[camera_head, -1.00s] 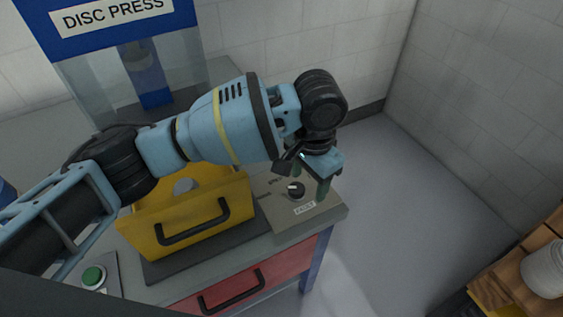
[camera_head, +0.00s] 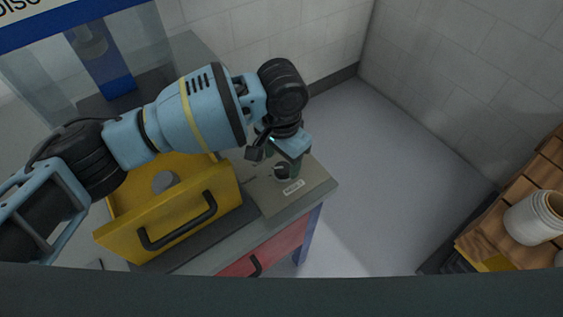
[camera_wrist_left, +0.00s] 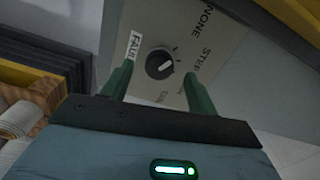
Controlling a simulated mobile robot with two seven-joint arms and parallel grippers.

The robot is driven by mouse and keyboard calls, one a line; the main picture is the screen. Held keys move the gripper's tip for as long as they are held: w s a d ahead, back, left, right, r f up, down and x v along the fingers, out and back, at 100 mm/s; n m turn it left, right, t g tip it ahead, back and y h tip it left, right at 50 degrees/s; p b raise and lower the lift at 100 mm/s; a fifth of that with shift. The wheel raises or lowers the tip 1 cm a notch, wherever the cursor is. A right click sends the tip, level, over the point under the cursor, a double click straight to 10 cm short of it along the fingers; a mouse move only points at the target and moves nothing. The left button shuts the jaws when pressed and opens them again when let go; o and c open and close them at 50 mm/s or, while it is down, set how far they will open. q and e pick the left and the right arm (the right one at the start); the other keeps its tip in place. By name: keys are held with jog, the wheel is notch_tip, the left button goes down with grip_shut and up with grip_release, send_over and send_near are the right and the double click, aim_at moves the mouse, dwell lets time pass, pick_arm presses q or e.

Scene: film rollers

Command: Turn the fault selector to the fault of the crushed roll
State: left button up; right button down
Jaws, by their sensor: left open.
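The fault selector is a black round knob (camera_head: 281,172) with a white pointer line, on a beige panel with a FAULT label (camera_head: 293,187). In the left wrist view the knob (camera_wrist_left: 160,63) lies between the lines of my fingers, just beyond their tips. NONE and STEP are readable on the panel; another word is too dim to read. The pointer slants toward the upper right there, roughly toward the STEP side. My left gripper (camera_wrist_left: 157,78) is open and points down at the knob; the head view shows it (camera_head: 285,164) partly covering the knob. Contact cannot be told.
A yellow bin (camera_head: 165,230) with a black handle stands left of the panel, holding a grey round piece. The disc press (camera_head: 110,70) is behind it. A pale ribbed roll (camera_head: 535,218) sits on a wooden slatted surface at right. Floor right of the cabinet is clear.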

aim_at(283, 170)
pick_arm(q)
jog(key=shift+f, duration=1.2)
jog(key=c, duration=1)
pick_arm(e)
jog(key=shift+w, duration=0.25)
